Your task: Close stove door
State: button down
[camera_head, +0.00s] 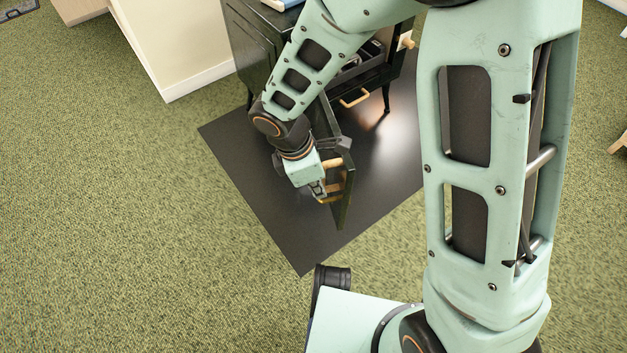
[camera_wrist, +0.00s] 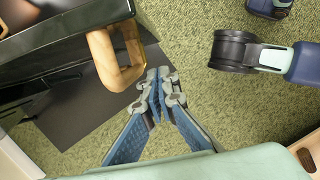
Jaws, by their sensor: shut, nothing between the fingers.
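The black stove (camera_head: 247,47) stands at the top of the head view. Its door (camera_head: 347,206) is swung wide open, sticking out from the stove over the dark floor mat. In the wrist view the door (camera_wrist: 60,42) fills the upper left, with its wooden loop handle (camera_wrist: 134,73) standing out from it. My gripper (camera_wrist: 158,78) is shut and empty, its fingertips just right of the handle, not around it. In the head view my gripper (camera_head: 320,192) is beside the handle side of the door; whether it touches is unclear.
The dark mat (camera_head: 285,235) lies under the stove and door on green carpet. A cream wall (camera_head: 185,45) stands left of the stove. Open carpet (camera_head: 120,220) lies to the left.

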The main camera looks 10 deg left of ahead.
aim_at(337, 186)
jog(key=shift+w+d+f, duration=0.1)
jog(key=shift+w+d, duration=0.25)
jog(key=shift+d, duration=0.25)
jog(key=shift+w+d+f, duration=0.1)
jog(key=shift+w+d, duration=0.2)
jog(key=shift+d, duration=0.35)
jog(key=shift+w+d, duration=0.35)
jog(key=shift+d, duration=0.25)
